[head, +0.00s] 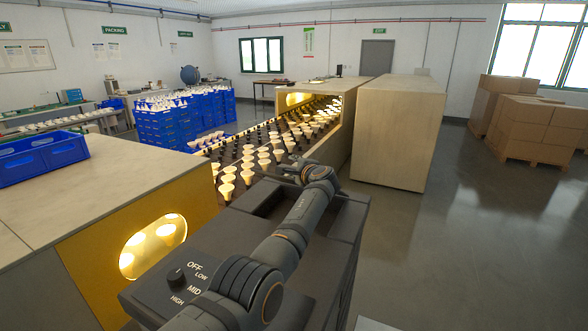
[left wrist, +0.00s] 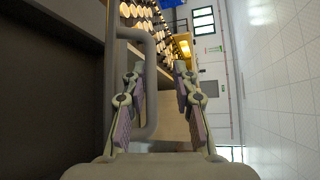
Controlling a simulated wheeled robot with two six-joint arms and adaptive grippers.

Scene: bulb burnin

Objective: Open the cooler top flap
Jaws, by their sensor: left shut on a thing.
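A dark grey unit (head: 330,240) with a knob (head: 177,277) marked OFF, LOW, MID and HIGH stands before me, probably the cooler. A dark recess shows in its top, partly hidden by my arm; I cannot clearly tell the flap's edges or how far it stands open. My left gripper (head: 294,171) is at the far end of this unit. In the left wrist view a grey bar handle (left wrist: 152,100) on a dark panel (left wrist: 60,90) passes between the fingers of my left gripper (left wrist: 160,72), which is shut on it. My right gripper is not in view.
A conveyor (head: 235,160) with many lit bulbs runs behind the unit into a beige tunnel (head: 385,135). A yellow-sided housing (head: 90,240) stands at left with a blue crate (head: 40,155) on top. Floor at right is clear, before stacked cartons (head: 540,125).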

